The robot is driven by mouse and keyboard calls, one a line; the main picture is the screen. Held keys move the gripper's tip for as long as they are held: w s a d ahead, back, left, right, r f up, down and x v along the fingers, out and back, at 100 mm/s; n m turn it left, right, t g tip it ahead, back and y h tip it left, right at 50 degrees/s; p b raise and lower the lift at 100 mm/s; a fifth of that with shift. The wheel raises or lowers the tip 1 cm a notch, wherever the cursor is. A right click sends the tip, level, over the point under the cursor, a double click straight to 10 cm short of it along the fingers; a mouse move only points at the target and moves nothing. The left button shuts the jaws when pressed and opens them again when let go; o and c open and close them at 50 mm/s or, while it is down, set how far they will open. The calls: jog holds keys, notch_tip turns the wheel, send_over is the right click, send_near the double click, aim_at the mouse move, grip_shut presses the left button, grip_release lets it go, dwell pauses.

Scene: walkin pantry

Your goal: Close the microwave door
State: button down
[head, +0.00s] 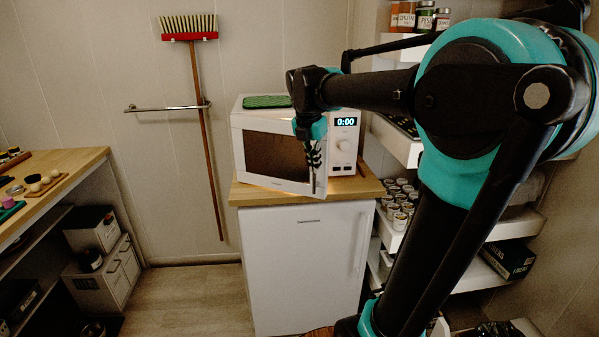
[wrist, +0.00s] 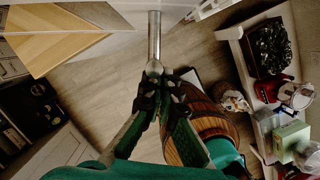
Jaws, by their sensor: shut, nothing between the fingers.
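The white microwave (head: 344,140) stands on a wood-topped cabinet in the head view, its display reading 0:00. Its door (head: 277,156) has a dark window and stands slightly ajar, its right edge swung out from the body. My gripper (head: 315,172) points down in front of the door's right edge and hides part of it. In the wrist view my gripper (wrist: 157,72) is shut, with its fingertips together at the lower end of a metal bar handle (wrist: 154,36). I cannot tell whether they touch it. Nothing is held.
A green cloth (head: 267,101) lies on top of the microwave. The white cabinet (head: 305,265) is below it. Shelves with jars and cans (head: 397,205) stand close on the right. A broom (head: 200,120) hangs on the back wall, and the floor (head: 195,295) at left is clear.

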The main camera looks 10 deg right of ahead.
aim_at(326, 151)
jog(key=w+d, duration=0.3)
jog(key=w, duration=0.4)
jog(key=w+d, duration=0.4)
jog(key=w, duration=0.4)
jog(key=shift+d, duration=0.2)
jog(key=shift+w, duration=0.15)
jog(key=shift+r, duration=0.1)
jog(key=v, duration=1.2)
jog(key=s+f+m, duration=0.2)
jog(key=f, duration=0.1)
jog(key=s+f+m, duration=0.2)
jog(key=f+m, duration=0.1)
jog(key=f, duration=0.1)
jog(key=s+f+m, duration=0.2)
jog(key=f+m, duration=0.1)
jog(key=f, duration=0.1)
jog(key=shift+s+a+t+y, duration=0.15)
jog(key=shift+a+t+y, duration=0.1)
jog(key=shift+t+y, duration=0.05)
jog(key=s+a+f+m+t+y, duration=0.1)
jog(key=s+f+m, duration=1.8)
jog(key=s+f, duration=0.6)
jog(key=shift+a+f+m, duration=0.15)
jog(key=shift+a+m, duration=0.2)
jog(key=shift+m, duration=0.05)
